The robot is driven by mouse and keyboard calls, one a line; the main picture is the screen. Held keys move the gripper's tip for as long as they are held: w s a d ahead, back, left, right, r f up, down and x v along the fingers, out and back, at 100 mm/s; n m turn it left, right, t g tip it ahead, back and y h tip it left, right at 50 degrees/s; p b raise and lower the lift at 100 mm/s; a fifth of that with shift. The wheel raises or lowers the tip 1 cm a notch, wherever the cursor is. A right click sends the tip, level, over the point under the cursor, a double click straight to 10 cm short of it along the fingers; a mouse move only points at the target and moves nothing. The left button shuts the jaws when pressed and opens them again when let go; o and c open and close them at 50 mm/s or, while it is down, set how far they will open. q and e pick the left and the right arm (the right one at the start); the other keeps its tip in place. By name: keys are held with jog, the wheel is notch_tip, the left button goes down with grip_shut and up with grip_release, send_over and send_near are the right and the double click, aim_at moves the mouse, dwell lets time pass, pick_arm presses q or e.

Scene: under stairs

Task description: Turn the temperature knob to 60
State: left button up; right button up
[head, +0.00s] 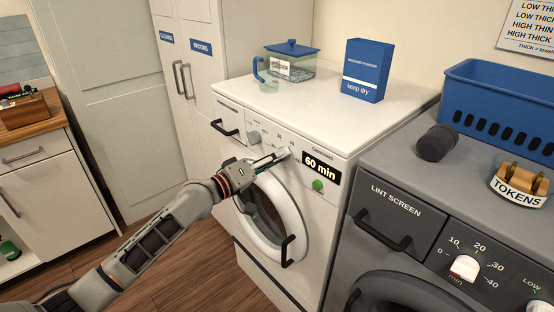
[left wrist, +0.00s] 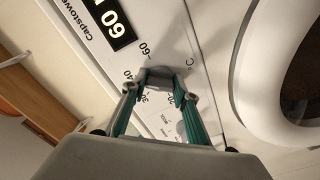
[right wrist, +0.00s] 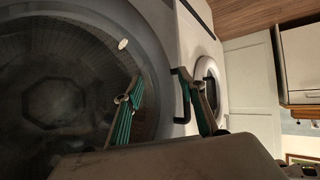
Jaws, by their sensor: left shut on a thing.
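The white washing machine (head: 330,220) stands in the middle of the head view. Its grey temperature knob (left wrist: 160,74) shows in the left wrist view, ringed by printed marks including 60, 40, 30 and a °C sign. My left gripper (head: 284,155) reaches the washer's front panel, left of the "60 min" display (head: 321,168). In the left wrist view my left gripper (left wrist: 157,88) has its fingers on both sides of the knob, shut on it. The knob's pointer is not clear to me. My right gripper (right wrist: 160,82) shows only in the right wrist view, open and empty.
A grey dryer (head: 420,190) with its own minute knob (head: 464,268) stands right of the washer. A blue powder box (head: 366,72) and a lidded glass container (head: 290,66) stand on the washer. A blue crate (head: 500,100) and a token holder (head: 518,184) sit on the dryer.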

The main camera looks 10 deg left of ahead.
pick_arm(q)
jog(key=m, duration=0.5)
jog(key=shift+b, duration=0.4)
jog(key=m+p, duration=0.1)
jog(key=m, duration=0.4)
jog(key=shift+m, duration=0.3)
jog(key=o, duration=1.1)
jog(key=v, duration=1.2)
jog(key=shift+a, duration=0.1)
